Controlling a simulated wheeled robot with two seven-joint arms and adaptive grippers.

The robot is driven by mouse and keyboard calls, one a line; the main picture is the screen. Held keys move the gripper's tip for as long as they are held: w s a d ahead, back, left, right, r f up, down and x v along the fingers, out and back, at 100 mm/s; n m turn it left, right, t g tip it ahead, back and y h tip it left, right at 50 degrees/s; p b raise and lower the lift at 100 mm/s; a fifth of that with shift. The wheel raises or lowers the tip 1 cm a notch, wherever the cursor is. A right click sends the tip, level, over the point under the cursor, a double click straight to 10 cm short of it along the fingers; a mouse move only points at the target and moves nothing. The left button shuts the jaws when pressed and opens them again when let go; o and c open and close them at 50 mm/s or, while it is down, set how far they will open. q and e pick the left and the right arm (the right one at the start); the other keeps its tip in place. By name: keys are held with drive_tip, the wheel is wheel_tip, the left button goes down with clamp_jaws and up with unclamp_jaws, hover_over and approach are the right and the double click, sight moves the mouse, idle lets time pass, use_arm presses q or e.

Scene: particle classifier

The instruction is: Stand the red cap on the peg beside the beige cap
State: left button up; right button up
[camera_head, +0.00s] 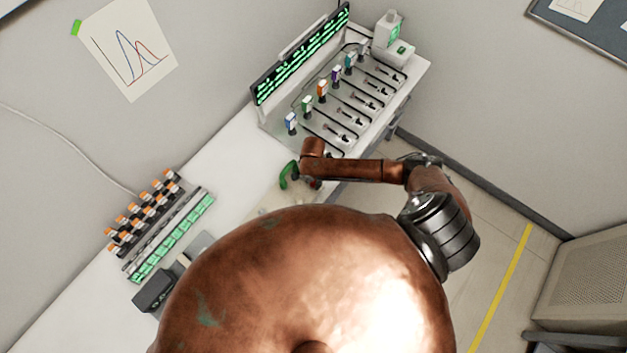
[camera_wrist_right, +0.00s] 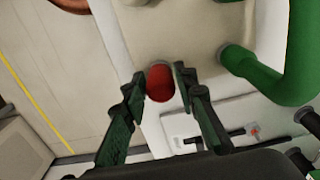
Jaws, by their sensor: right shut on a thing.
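The red cap (camera_wrist_right: 160,82) shows in the right wrist view as a small rounded red piece between the two dark green fingers of my right gripper (camera_wrist_right: 161,84). The fingers are shut on it. In the head view, my right gripper (camera_head: 313,184) is over the front edge area of the white bench, mostly hidden under its own copper arm. I cannot make out the beige cap or the peg in either view. My left gripper is not in view.
A curved green bar (camera_wrist_right: 285,75) rises from a beige surface close to my right gripper; it also shows in the head view (camera_head: 285,176). Beyond stands a grey-white device with several coloured pieces (camera_head: 322,90). Orange-capped vials (camera_head: 146,212) stand at left.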

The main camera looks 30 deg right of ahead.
drive_tip(key=o, duration=1.2)
wheel_tip(320, 180, up, 12)
drive_tip(key=shift+f, duration=0.1)
